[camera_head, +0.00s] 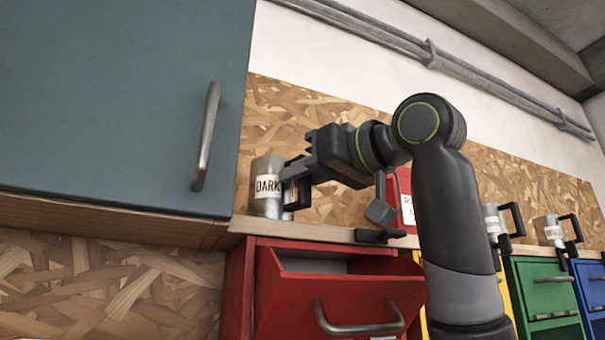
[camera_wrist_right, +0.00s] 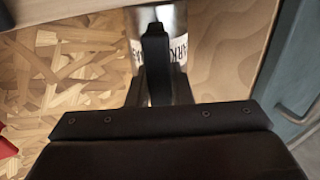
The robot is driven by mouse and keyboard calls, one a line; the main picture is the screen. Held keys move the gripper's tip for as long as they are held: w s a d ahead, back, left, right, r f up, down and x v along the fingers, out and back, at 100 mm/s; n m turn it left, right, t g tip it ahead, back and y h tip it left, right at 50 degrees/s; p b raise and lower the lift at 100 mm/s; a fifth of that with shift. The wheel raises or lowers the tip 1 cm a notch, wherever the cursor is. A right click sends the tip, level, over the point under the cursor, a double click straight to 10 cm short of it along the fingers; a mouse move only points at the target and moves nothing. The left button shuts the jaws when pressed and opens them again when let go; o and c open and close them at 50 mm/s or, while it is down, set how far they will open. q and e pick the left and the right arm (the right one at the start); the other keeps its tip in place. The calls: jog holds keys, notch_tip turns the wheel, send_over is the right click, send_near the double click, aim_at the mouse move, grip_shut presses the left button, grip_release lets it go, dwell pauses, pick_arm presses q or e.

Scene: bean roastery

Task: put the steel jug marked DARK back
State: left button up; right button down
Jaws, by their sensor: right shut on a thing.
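The steel jug marked DARK (camera_head: 267,187) is upright at the left end of the wooden shelf, beside the blue-grey cabinet. I cannot tell whether its base rests on the shelf or hangs just above it. My right gripper (camera_head: 292,188) reaches in from the right and is shut on the jug's black handle. In the right wrist view the jug (camera_wrist_right: 178,22) is at the top, cut by the frame edge, with its label partly hidden behind the dark handle (camera_wrist_right: 156,60) between the fingers. My left gripper is not in view.
The blue-grey cabinet (camera_head: 110,95) with its bar handle stands close left of the jug. Below the wooden shelf (camera_head: 300,233) a red bin (camera_head: 335,300) is tilted open. A red card (camera_head: 407,205) is partly behind my arm. Two other steel jugs (camera_head: 491,222) (camera_head: 549,231) stand farther right.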

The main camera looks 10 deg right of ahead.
jog(key=shift+s+f, duration=0.1)
jog(key=shift+f, duration=0.15)
jog(key=c, duration=1.5)
grip_release()
jog(key=shift+r, duration=0.1)
jog(key=shift+o, duration=1)
jog(key=shift+w, duration=0.2)
